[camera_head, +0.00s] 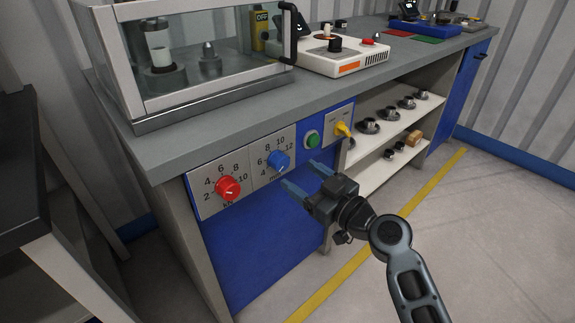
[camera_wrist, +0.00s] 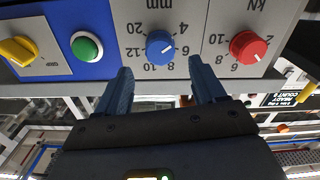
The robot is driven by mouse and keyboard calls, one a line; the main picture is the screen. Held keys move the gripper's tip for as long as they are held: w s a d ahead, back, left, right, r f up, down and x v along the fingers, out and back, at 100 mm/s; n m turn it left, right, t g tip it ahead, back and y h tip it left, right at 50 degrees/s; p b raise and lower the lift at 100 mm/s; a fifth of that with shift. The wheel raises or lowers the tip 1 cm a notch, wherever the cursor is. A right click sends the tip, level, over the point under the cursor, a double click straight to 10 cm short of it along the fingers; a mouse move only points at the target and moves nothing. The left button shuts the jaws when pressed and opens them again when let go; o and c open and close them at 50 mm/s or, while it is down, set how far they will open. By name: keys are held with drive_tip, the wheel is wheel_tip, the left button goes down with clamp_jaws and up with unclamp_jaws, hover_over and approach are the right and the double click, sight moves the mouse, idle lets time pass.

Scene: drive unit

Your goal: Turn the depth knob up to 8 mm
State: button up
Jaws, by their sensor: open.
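The blue depth knob (camera_head: 278,161), with an "mm" scale around it, is on the front panel, right of the red knob. In the wrist view the blue knob (camera_wrist: 160,47) appears upside down, with 4, 6, 8, 10, 12 and 20 around it. Its white mark seems to point toward the 6 side, but it is small. My gripper (camera_head: 302,176) is open and empty, in front of the panel and slightly below and right of the knob in the head view. In the wrist view the knob lies between and just beyond the fingertips (camera_wrist: 160,68), apparently untouched.
A red "kN" knob (camera_head: 227,188) is left of the blue one. A green button (camera_head: 312,139) and a yellow switch (camera_head: 342,129) are to its right. A glass-walled enclosure (camera_head: 205,60) stands on the bench above. Shelves with metal parts (camera_head: 385,125) are at right; floor in front is clear.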

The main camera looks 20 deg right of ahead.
sight(284, 165)
drive_tip(key=x, duration=0.6)
drive_tip(key=shift+w+p, duration=0.3)
drive_tip(key=shift+c, duration=0.3)
drive_tip(key=c, duration=1)
